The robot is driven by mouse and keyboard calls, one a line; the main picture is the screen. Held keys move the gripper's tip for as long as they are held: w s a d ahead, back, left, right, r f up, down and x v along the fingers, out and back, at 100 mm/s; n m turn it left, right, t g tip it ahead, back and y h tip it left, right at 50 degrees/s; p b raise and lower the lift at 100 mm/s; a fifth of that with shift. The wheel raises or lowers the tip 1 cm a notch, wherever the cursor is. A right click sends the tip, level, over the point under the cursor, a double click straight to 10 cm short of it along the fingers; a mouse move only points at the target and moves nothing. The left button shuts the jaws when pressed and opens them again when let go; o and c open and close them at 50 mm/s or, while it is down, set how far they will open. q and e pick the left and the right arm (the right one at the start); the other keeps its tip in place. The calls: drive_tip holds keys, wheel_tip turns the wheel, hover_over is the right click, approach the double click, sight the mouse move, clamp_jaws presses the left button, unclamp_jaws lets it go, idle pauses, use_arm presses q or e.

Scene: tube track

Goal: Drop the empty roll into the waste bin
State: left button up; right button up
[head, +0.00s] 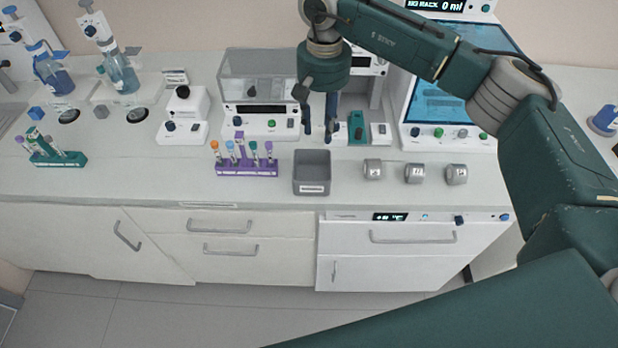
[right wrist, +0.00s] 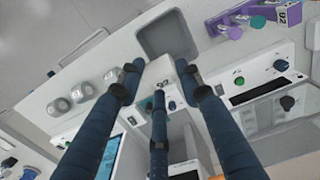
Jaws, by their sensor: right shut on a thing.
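My right gripper (head: 320,135) hangs over the bench, fingers pointing down, behind the grey waste bin (head: 311,172). The bin is a square, open-topped box with a label on its front. In the right wrist view, the bin (right wrist: 168,35) lies just beyond the fingertips of my right gripper (right wrist: 157,78). The gripper is shut on the empty roll, whose outline is hard to make out; a pale shape shows between the fingers. My left gripper is not in view.
A green holder (head: 355,127) and bench instruments are behind. The bench's front strip is clear.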

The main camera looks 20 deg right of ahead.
sight(321, 138)
wheel_tip(321, 138, down, 2)
drive_tip(key=shift+f+b, duration=0.2)
drive_tip(key=shift+b, duration=0.15)
wheel_tip(321, 138, down, 2)
drive_tip(key=shift+s+f+b, duration=0.1)
drive_tip(key=shift+s+b, duration=0.05)
drive_tip(key=shift+b, duration=0.25)
drive_tip(key=shift+f, duration=0.1)
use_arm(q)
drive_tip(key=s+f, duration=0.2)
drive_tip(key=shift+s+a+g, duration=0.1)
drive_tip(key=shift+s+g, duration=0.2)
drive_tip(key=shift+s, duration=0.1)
use_arm(e)
drive_tip(key=o, duration=0.9)
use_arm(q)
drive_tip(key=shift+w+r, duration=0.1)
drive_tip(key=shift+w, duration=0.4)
use_arm(e)
wheel_tip(321, 138, up, 12)
